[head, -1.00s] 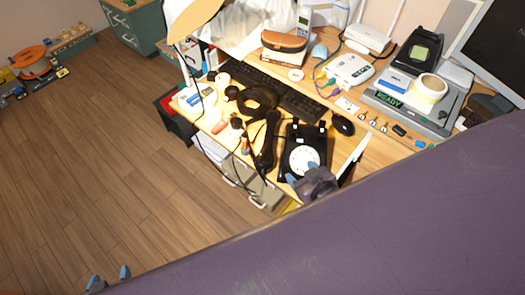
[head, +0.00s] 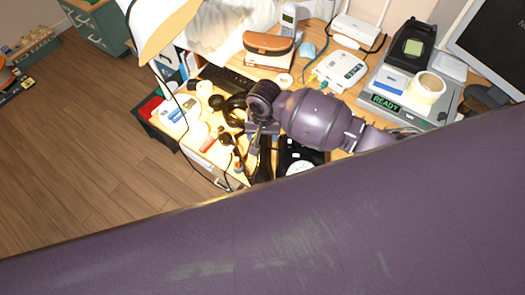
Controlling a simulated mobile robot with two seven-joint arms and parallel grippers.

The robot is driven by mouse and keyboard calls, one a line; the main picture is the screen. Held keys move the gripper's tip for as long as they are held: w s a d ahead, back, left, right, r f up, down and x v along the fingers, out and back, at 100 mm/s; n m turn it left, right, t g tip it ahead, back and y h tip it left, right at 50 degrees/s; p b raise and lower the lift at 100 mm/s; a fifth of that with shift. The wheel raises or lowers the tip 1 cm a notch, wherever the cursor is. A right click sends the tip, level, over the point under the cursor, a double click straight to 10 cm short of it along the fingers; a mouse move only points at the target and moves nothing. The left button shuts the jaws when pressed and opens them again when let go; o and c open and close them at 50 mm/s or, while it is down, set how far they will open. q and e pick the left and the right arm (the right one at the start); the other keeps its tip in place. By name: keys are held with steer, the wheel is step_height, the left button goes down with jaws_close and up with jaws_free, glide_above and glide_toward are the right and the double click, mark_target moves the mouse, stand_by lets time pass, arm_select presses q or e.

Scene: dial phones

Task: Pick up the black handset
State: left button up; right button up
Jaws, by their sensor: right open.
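The black handset (head: 265,163) lies on the desk at the left side of the black dial phone (head: 290,148), with its cord near it. Its upper part is hidden behind my right gripper. The phone's white dial (head: 299,167) is partly cut off by my purple arm in the foreground. My right gripper (head: 258,138) is open over the upper end of the handset, its fingers pointing down toward it. I cannot tell whether the fingers touch it. My left gripper is not in view.
Black headphones (head: 236,108) lie just left of my right gripper. A keyboard (head: 228,80), white router box (head: 341,70), brown case (head: 269,44) and a grey device with a tape roll (head: 428,87) crowd the desk. A lamp shade (head: 165,25) hangs at upper left.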

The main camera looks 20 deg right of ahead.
mark_target(262, 149)
steer(key=shift+d+f, duration=0.15)
step_height(262, 149, down, 5)
steer(key=shift+w+f+b, duration=0.1)
steer(key=shift+f+b, duration=0.05)
steer(key=shift+b, duration=0.5)
steer(key=shift+w+f+b, duration=0.1)
steer(key=shift+f+b, duration=0.6)
steer(key=shift+f, duration=1.85)
steer(key=shift+c, duration=0.3)
steer(key=shift+c, duration=1.1)
steer(key=c, duration=0.7)
jaws_close()
